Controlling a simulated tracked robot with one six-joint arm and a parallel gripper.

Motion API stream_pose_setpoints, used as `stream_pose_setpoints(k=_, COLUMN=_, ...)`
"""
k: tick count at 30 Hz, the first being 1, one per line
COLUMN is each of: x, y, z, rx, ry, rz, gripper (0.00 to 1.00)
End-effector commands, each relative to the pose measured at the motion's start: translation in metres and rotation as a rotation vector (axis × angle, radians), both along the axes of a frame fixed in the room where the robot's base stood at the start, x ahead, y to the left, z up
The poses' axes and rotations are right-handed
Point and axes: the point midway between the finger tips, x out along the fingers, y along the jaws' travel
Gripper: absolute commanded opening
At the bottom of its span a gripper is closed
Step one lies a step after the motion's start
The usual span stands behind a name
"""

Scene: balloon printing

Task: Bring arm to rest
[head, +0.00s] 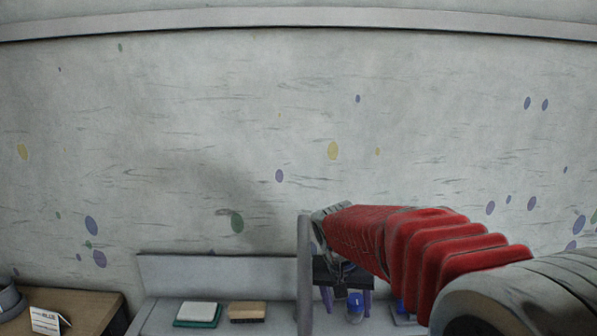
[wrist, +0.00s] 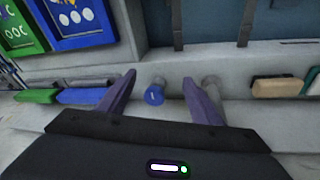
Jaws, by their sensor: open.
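My arm (head: 400,235) has a red ribbed sleeve and reaches from the lower right of the head view toward the bench at the back. My gripper (head: 347,297) is at its end, pointing down, with purple fingers spread apart. In the wrist view the gripper (wrist: 158,85) is open, and nothing is held between its fingers. A blue-ended cylinder (wrist: 154,94) lies beyond and between the fingertips. It also shows in the head view (head: 355,308), behind the gripper.
A grey bench (head: 265,318) holds a white-and-green block (head: 198,314) and a tan block (head: 247,311). A grey post (head: 304,270) stands left of my gripper. A wooden table (head: 90,308) with a white sign (head: 45,320) is at lower left. Blue and green panels (wrist: 85,20) show in the wrist view.

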Motion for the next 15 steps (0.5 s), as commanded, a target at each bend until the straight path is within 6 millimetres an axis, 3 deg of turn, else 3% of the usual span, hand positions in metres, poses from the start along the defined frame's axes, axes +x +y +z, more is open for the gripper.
stream_pose_setpoints(k=15, x=-0.104, y=-0.013, z=0.02, rx=0.051, ry=0.004, rz=0.257, gripper=0.6)
